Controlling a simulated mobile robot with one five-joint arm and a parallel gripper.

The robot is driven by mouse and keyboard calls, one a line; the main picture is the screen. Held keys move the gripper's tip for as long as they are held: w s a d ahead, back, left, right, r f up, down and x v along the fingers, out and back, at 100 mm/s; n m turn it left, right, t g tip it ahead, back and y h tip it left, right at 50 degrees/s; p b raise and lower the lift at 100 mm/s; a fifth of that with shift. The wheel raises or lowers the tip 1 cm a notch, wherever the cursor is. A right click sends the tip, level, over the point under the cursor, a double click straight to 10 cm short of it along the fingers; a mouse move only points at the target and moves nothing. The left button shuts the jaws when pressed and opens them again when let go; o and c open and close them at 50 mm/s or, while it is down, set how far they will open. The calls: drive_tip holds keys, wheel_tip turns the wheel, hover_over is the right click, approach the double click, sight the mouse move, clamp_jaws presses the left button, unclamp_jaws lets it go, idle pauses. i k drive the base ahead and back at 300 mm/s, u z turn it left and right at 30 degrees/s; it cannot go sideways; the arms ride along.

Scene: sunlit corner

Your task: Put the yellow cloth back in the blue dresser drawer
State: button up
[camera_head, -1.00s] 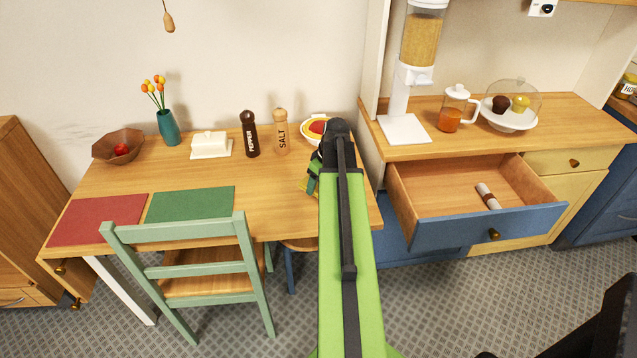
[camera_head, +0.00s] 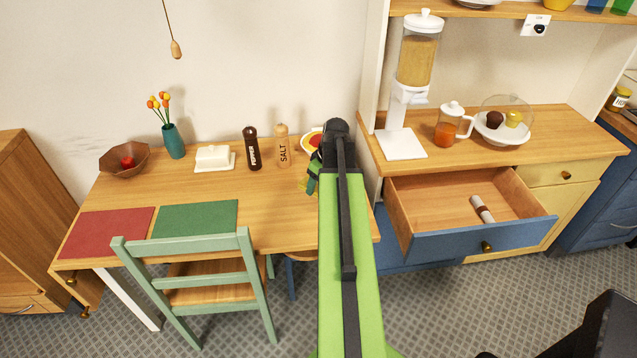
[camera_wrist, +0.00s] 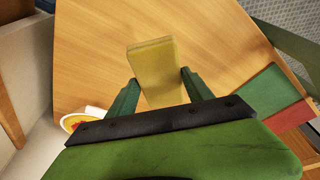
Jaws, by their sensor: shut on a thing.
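The yellow cloth (camera_wrist: 155,65) shows in the wrist view as a folded block between the two green fingers of my gripper (camera_wrist: 160,90), which is shut on it. The cloth is over the wooden table; I cannot tell its exact height. In the head view my arm hides most of the cloth, and my gripper (camera_head: 314,180) shows only in part at the table's right end. The blue dresser drawer (camera_head: 420,243) is pulled open to the right of my arm. A pale roll with a brown band (camera_head: 482,209) lies inside it, with bare wood around it.
The table (camera_head: 270,200) holds a pepper mill (camera_head: 252,148), a salt mill (camera_head: 283,148) and a butter dish (camera_head: 214,160). A bowl (camera_head: 312,141) stands near my gripper. The dispenser (camera_head: 408,100) and jug (camera_head: 448,128) stand on the dresser top above the drawer. A green chair (camera_head: 200,290) is in front.

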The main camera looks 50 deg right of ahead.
sight(445, 224)
drive_tip(key=u, duration=0.2)
drive_tip(key=k, duration=1.7)
drive_tip(key=z, duration=0.85)
drive_tip(key=i, duration=1)
drive_tip(key=u, duration=0.05)
